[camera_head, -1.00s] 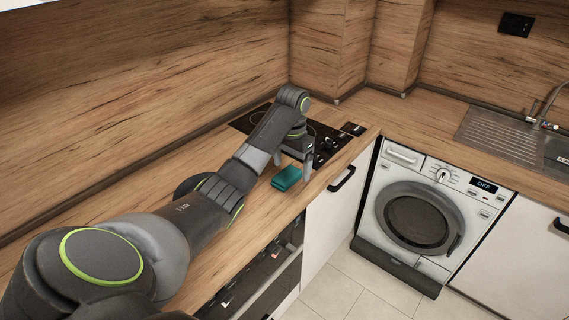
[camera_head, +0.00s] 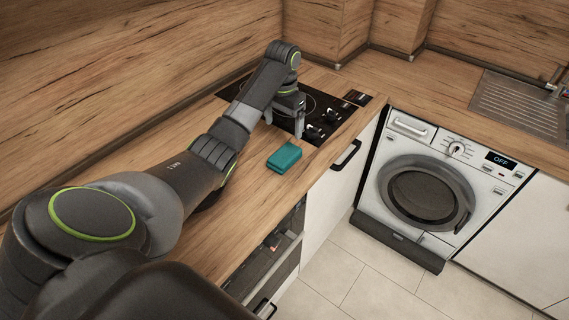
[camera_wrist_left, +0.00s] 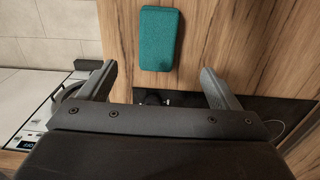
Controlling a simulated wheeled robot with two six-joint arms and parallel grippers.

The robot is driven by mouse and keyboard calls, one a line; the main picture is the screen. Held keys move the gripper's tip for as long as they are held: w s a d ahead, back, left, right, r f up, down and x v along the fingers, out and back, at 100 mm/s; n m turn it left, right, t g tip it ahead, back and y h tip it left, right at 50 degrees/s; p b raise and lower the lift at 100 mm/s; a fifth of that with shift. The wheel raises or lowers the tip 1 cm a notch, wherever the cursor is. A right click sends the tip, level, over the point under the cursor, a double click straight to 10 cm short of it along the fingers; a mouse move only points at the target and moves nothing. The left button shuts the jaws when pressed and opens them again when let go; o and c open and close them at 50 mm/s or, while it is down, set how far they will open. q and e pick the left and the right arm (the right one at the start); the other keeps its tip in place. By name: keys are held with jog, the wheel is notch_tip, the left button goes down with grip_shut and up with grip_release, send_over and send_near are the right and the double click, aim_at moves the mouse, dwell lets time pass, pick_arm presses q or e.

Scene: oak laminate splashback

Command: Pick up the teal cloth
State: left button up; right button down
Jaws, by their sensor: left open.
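The teal cloth (camera_head: 284,158) is a small folded block lying on the wooden countertop, near its front edge and just this side of the hob. My left gripper (camera_head: 284,130) is above the near edge of the hob, beyond the cloth in the head view. In the left wrist view the cloth (camera_wrist_left: 159,39) lies ahead of the two spread fingers (camera_wrist_left: 158,80), roughly centred between them and apart from both. The left gripper is open and empty. My right gripper is not in view.
The black hob (camera_head: 318,112) with its knobs lies beneath and beside my left gripper. A wooden wall (camera_head: 110,70) runs along the back of the counter. A washing machine (camera_head: 425,190) stands under the counter to the right, with a sink (camera_head: 520,104) above.

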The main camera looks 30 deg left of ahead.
aim_at(285, 154)
pick_arm(q)
notch_tip(285, 154, down, 3)
jog(key=b, duration=0.2)
jog(key=shift+s+d+f+b, duration=0.1)
jog(key=shift+s+f+b, duration=0.1)
jog(key=shift+b, duration=0.2)
notch_tip(285, 154, down, 3)
jog(key=shift+w+f, duration=0.1)
jog(key=shift+w, duration=0.05)
jog(key=shift+f, duration=0.6)
notch_tip(285, 154, down, 4)
jog(key=shift+w+d+f+p, duration=0.1)
jog(key=shift+w+p, duration=0.05)
jog(key=shift+p, duration=0.55)
jog(key=shift+f, duration=0.15)
jog(key=c, duration=1.1)
notch_tip(285, 154, up, 9)
jog(key=shift+r+b, duration=0.15)
jog(key=shift+b, duration=0.25)
jog(key=shift+r, duration=0.45)
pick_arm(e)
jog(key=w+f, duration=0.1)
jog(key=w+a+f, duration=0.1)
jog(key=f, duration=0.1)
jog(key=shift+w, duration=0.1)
